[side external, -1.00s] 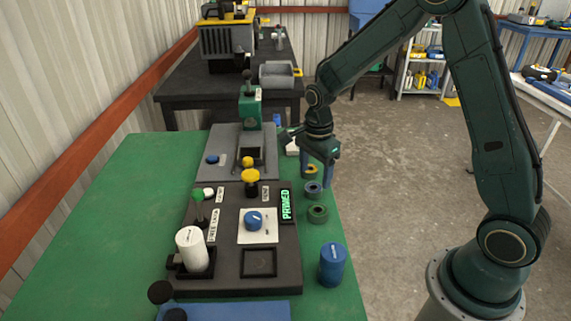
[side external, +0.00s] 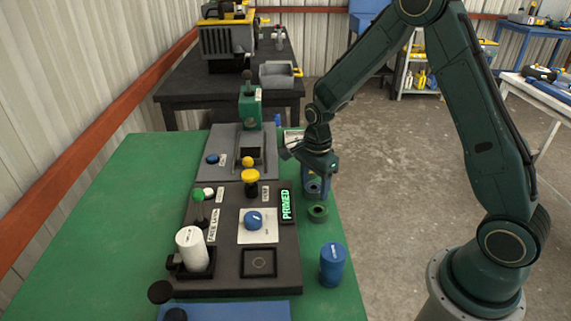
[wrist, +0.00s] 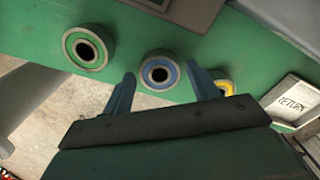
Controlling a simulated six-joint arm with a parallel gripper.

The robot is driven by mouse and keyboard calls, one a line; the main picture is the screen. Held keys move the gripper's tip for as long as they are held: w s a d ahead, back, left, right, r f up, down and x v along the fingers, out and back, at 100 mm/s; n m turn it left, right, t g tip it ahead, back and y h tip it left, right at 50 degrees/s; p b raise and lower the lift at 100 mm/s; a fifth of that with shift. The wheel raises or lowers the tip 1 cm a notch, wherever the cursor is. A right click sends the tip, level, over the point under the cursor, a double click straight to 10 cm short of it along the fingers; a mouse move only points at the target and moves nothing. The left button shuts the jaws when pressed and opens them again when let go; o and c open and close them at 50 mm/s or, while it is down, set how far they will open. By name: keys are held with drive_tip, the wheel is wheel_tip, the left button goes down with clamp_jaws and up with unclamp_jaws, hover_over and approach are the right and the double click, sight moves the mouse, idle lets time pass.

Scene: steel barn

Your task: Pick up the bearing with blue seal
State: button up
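The bearing with blue seal (wrist: 159,73) stands on the green table near its right edge. In the side external view the blue-sealed bearing (side external: 313,187) is partly hidden by my gripper's fingers. My gripper (wrist: 157,88) is open in the wrist view, with one blue finger on each side of the bearing, apart from it. In the side external view my gripper (side external: 315,182) points down over the bearing. A green-sealed bearing (wrist: 87,49) sits to its left in the wrist view, and nearer the camera (side external: 317,211) in the side view. A yellow-sealed bearing (wrist: 224,87) shows partly behind my right finger.
A tray marked RETURN (wrist: 295,100) lies beyond the yellow bearing. A dark fixture panel (side external: 224,240) with a lit PRIMED sign (side external: 286,205) stands left of the bearings. A blue cylinder (side external: 332,264) stands nearer the camera. The table's right edge is close.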

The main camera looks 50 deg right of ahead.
sight(314, 187)
drive_tip(key=c, duration=0.8)
drive_tip(key=shift+r, duration=0.15)
wheel_tip(314, 187, up, 20)
idle(0.7)
